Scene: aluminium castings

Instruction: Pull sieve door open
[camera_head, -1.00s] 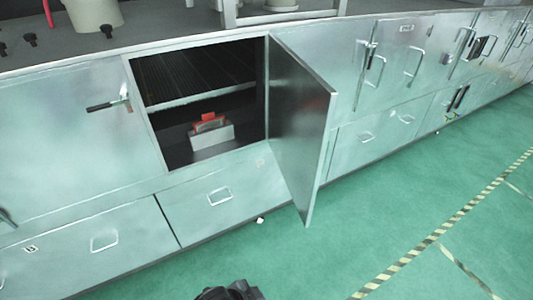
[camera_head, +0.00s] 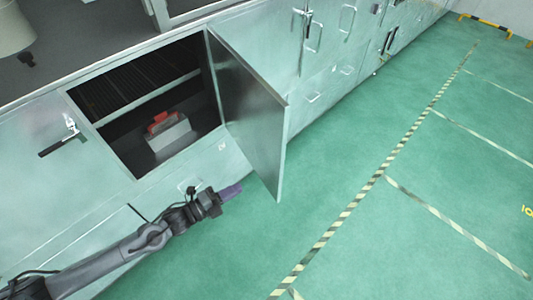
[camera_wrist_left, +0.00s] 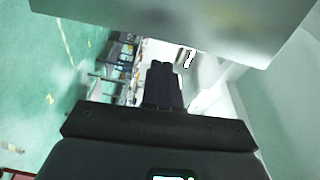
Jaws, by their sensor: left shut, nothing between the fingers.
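The sieve door (camera_head: 248,118) is a grey metal panel, hinged at the right side of a cabinet opening. It stands swung wide open, out over the green floor. The opening (camera_head: 102,122) shows a dark inside with a rack and a pale block with a red part (camera_head: 166,136). My left gripper (camera_head: 232,191) is shut and empty. It is in front of the cabinet, left of the door's lower part, and looks apart from it. In the left wrist view its closed fingers (camera_wrist_left: 163,72) point ahead, below a pale panel edge. My right gripper is not in view.
A handle (camera_head: 58,145) sits on the closed panel left of the opening. More cabinet doors with handles (camera_head: 347,18) run to the upper right. The green floor (camera_head: 400,140) right of the door is clear, with striped tape lines.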

